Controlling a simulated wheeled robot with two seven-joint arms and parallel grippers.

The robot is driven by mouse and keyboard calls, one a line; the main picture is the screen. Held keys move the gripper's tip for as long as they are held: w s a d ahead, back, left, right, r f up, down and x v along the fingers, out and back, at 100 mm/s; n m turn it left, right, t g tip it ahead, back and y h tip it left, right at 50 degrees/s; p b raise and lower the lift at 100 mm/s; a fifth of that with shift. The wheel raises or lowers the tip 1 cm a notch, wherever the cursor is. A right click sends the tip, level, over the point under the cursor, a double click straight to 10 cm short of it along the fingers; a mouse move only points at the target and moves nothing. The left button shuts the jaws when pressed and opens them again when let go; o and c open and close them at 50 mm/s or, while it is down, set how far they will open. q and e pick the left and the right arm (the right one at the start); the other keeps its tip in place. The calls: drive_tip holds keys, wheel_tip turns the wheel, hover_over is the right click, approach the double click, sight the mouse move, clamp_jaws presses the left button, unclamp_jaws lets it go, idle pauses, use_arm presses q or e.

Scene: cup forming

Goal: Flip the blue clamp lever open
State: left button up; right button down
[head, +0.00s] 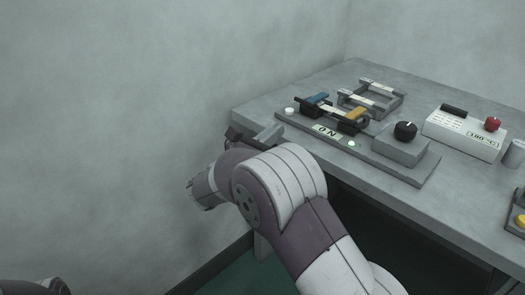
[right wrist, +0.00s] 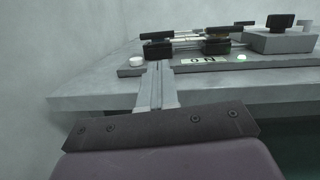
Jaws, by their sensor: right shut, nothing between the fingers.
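The blue clamp lever (head: 317,99) lies on a dark clamp block on the grey base plate, near the table's left end. In the right wrist view the left-hand clamp block (right wrist: 158,49) looks nearly black, so the lever's blue is hard to make out. My right gripper (head: 271,134) is shut and empty at the table's near left edge, in front of the clamps and apart from the lever. Its closed fingers (right wrist: 156,78) point toward the plate in the right wrist view. My left gripper is not in view.
An orange lever (head: 356,115) sits right of the blue one. The plate carries a white button (head: 289,111), an ON label (head: 326,131), a green light (head: 351,143) and a black knob (head: 405,130). A grey frame (head: 388,104) stands behind; a white box (head: 463,136) is right.

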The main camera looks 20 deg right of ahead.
sight(308, 106)
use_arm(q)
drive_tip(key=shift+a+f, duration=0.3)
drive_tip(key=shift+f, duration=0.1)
use_arm(e)
drive_tip(key=shift+s+a+f+m+g+h, duration=0.3)
drive_tip(key=shift+f+m+g, duration=0.15)
drive_tip(key=shift+m, duration=0.35)
drive_tip(key=b+x, duration=0.1)
drive_tip(key=x, duration=0.9)
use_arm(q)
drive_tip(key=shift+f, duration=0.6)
use_arm(e)
drive_tip(key=shift+r, duration=0.15)
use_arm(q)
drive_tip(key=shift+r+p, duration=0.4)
use_arm(e)
drive_tip(key=shift+r, duration=0.4)
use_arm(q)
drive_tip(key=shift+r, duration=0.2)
use_arm(e)
drive_tip(key=shift+r+y, duration=0.2)
drive_tip(key=shift+y, duration=0.3)
